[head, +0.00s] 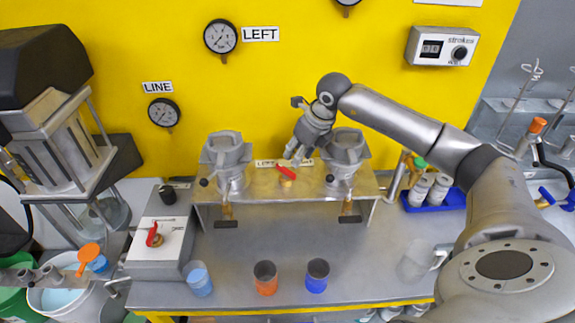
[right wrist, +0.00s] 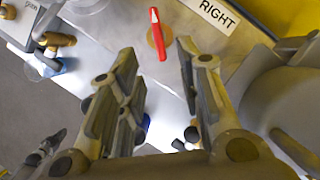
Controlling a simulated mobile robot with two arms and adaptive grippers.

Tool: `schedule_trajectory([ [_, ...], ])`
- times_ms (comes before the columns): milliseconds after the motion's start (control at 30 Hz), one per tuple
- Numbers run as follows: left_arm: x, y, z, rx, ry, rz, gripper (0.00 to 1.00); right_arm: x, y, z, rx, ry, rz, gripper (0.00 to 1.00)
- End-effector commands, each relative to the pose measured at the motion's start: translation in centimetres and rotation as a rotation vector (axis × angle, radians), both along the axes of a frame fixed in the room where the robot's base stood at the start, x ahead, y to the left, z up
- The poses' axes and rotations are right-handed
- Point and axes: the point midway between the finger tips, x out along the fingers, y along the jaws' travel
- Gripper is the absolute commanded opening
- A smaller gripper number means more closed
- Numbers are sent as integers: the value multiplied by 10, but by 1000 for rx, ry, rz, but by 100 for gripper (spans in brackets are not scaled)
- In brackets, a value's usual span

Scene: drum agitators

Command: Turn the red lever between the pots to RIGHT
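The red lever (head: 286,173) sits on the brass-coloured plate between the two grey pots, the left pot (head: 228,160) and the right pot (head: 345,158). In the right wrist view the red lever (right wrist: 158,35) and the RIGHT label (right wrist: 217,14) show just beyond the fingers. My right gripper (head: 297,158) is above and behind the lever, its fingers (right wrist: 165,90) apart with nothing between them. My left gripper is not in view.
The right pot (right wrist: 285,85) stands close beside my right gripper. Blue, orange and dark blue cups (head: 318,276) stand along the front of the bench. A grey box with another red lever (head: 153,234) is at left. Gauges (head: 221,36) hang on the yellow wall.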

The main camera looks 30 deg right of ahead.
Motion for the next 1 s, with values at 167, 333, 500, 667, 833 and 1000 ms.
schedule_trajectory([
  [167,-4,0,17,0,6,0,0,12,5,-31,4,5,2,33],
  [333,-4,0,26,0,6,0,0,24,8,-58,4,2,2,33],
  [500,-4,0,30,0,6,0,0,30,9,-75,5,1,1,33],
  [667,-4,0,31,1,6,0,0,33,9,-81,3,-1,3,33],
  [833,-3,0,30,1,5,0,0,33,9,-81,3,-1,3,33],
  [1000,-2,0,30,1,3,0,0,33,9,-81,4,-1,2,15],
])
